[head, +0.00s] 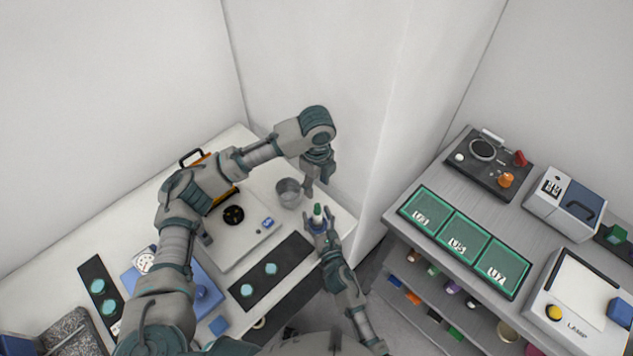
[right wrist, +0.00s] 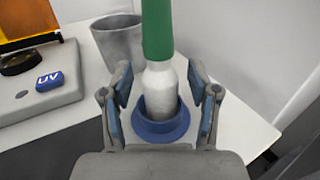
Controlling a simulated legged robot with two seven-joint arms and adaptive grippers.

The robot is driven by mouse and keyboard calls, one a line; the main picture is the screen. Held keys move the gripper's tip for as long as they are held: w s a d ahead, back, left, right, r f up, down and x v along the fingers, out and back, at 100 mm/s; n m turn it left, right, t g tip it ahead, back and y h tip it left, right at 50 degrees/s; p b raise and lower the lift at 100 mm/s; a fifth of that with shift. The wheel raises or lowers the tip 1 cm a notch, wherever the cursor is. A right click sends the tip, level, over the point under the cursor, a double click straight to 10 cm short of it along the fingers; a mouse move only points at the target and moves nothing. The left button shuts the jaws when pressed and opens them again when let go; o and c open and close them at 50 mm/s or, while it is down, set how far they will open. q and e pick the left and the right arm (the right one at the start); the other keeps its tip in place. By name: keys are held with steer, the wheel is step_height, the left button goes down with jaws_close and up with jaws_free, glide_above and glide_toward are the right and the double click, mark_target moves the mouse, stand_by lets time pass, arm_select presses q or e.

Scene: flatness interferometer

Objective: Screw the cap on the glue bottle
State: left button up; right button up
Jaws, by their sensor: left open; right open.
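The glue bottle is pale, with a tall green cap or top piece (right wrist: 157,30), and stands upright in a blue ring-shaped holder (right wrist: 163,130). I cannot tell whether the green piece is threaded on. In the head view the bottle (head: 318,213) is near the table's right corner. My right gripper (head: 318,222) is open, with its fingers on either side of the bottle and holder; in the right wrist view (right wrist: 160,100) gaps show beside the bottle. My left gripper (head: 309,192) is open, pointing down, just above and left of the bottle in the head view.
A grey metal cup (head: 289,192) stands close left of the bottle. A pale plate device with a blue UV block (head: 267,223) and an orange panel lies farther left. A black strip (head: 262,284) holds teal discs. A grey shelf unit stands right, across a gap.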

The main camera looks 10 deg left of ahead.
steer(key=shift+s, duration=0.1)
steer(key=v, duration=1.1)
steer(key=shift+s+d, duration=0.2)
steer(key=shift+s, duration=0.15)
steer(key=shift+f, duration=0.1)
